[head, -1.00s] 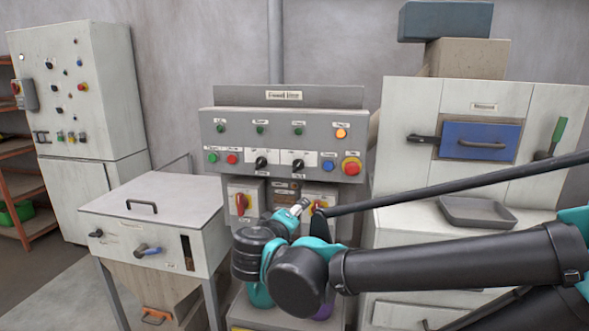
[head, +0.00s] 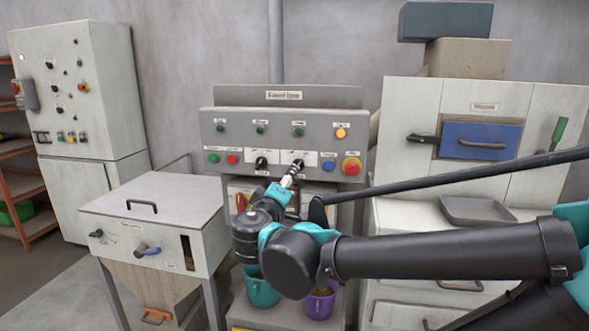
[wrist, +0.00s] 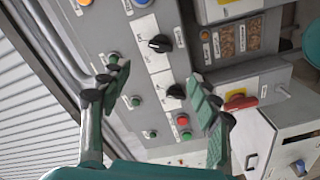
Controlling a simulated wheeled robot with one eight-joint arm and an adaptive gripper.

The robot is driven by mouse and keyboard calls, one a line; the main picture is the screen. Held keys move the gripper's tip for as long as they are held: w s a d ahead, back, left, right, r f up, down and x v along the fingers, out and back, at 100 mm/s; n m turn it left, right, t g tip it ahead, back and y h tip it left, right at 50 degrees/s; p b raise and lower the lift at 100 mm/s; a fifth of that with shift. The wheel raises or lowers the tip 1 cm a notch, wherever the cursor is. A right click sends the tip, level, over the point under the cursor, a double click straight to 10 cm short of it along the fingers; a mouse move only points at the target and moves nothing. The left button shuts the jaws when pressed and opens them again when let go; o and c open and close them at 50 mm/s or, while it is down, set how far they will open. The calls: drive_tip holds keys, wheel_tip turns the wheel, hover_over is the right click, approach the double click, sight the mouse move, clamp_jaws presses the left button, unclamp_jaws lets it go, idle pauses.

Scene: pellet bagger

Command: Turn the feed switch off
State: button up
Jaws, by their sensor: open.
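The grey control panel (head: 225,140) carries two black rotary switches: a left one (head: 261,162) and a right one (head: 298,163). I cannot read the labels, so I cannot tell which is the feed switch. In the wrist view the right switch (wrist: 160,43) and the left switch (wrist: 176,91) both show, with white label plates beside them. My gripper (wrist: 158,85) is open and empty in front of the panel, its fingers apart on either side of the picture. In the head view my gripper (head: 293,174) is just below the right switch; contact cannot be told.
A red emergency button (head: 351,166) and a blue button (head: 328,165) sit right of the switches. Red and green buttons (head: 232,159) lie left. A red-handled isolator (head: 240,203) is below. Teal (head: 262,293) and purple (head: 319,303) buckets stand underneath.

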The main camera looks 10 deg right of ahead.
drive_tip(key=x, duration=1.2)
drive_tip(key=c, duration=1.2)
drive_tip(key=shift+o, duration=0.2)
drive_tip(key=shift+n, duration=0.3)
drive_tip(key=n, duration=1.1)
drive_tip(key=shift+f, duration=0.3)
drive_tip(key=shift+n, duration=0.3)
